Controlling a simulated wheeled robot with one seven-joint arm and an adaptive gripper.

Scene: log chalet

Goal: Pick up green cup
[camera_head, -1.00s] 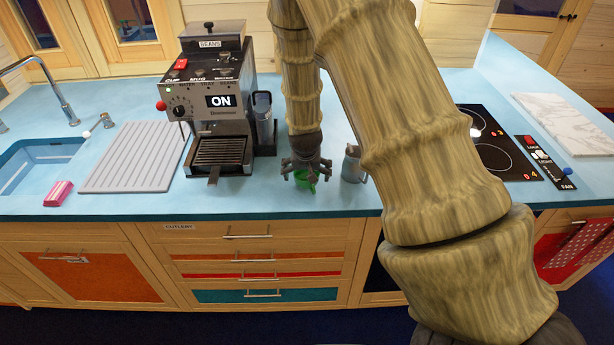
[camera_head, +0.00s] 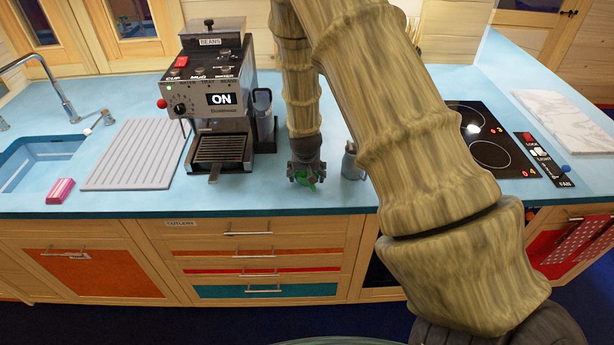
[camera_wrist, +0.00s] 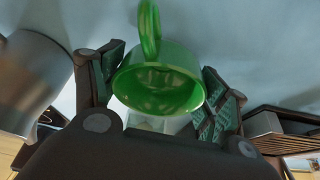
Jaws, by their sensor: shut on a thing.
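The green cup (camera_head: 305,178) is on the blue counter, right of the coffee machine, mostly hidden by my gripper (camera_head: 306,172) in the head view. In the wrist view the green cup (camera_wrist: 158,82) shows its open mouth, with its handle at the top of the picture. My gripper (camera_wrist: 160,95) has one finger on each side of the cup and is shut on it. I cannot tell whether the cup still touches the counter.
A grey metal jug (camera_head: 352,162) stands close on the right of my gripper. The coffee machine (camera_head: 218,110) stands on the left, its display reading ON. A cooktop (camera_head: 490,150) is farther right.

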